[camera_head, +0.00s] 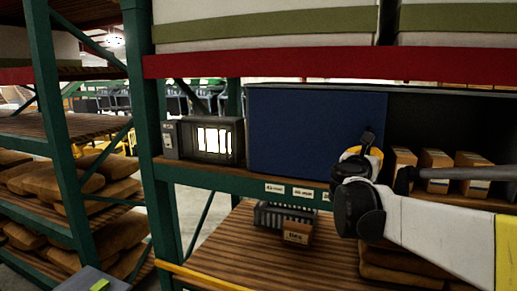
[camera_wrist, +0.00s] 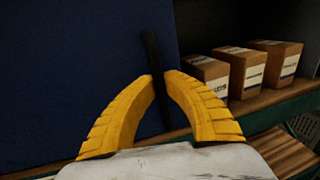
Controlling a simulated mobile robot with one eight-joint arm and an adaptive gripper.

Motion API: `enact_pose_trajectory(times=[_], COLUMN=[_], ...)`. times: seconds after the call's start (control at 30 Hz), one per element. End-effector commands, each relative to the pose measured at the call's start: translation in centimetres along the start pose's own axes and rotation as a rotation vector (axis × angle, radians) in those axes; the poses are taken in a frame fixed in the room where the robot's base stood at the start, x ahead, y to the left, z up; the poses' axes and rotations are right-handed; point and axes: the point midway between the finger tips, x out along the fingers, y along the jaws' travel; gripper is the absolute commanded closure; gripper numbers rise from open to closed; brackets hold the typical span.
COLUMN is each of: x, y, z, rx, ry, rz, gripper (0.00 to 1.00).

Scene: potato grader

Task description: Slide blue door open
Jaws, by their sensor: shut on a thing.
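The blue door (camera_head: 310,130) is a flat panel on the shelf cabinet. It covers the left part of the cabinet, and the right part is open and dark. It fills the left of the wrist view (camera_wrist: 70,70). A dark upright handle (camera_wrist: 152,55) stands near the door's right edge. My gripper (camera_wrist: 160,82) has yellow fingers closed around the handle's lower part. In the head view my gripper (camera_head: 368,150) is at the door's right edge, and it hides most of the handle.
Several cardboard boxes (camera_head: 437,160) stand inside the open part, right of my gripper. A grey device with a lit panel (camera_head: 215,139) stands left of the door. A small box (camera_head: 297,232) and a dark crate (camera_head: 270,212) sit on the wooden shelf below.

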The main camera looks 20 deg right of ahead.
Motion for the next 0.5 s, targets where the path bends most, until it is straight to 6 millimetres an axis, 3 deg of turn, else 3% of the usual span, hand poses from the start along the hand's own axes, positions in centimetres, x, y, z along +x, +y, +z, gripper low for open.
enact_pose_trajectory(times=[0.27, 0.3, 0.37, 0.5], x=[-0.12, -0.13, -0.12, -0.12], y=[0.5, 0.5, 0.48, 0.48], z=[0.01, 0.01, 0.01, 0.0], rx=[0.0, 0.0, 0.0, 0.0], ry=[0.0, 0.0, 0.0, 0.0], rz=[0.0, 0.0, 0.0, 0.0], gripper=[1.0, 0.82, 0.66, 0.66])
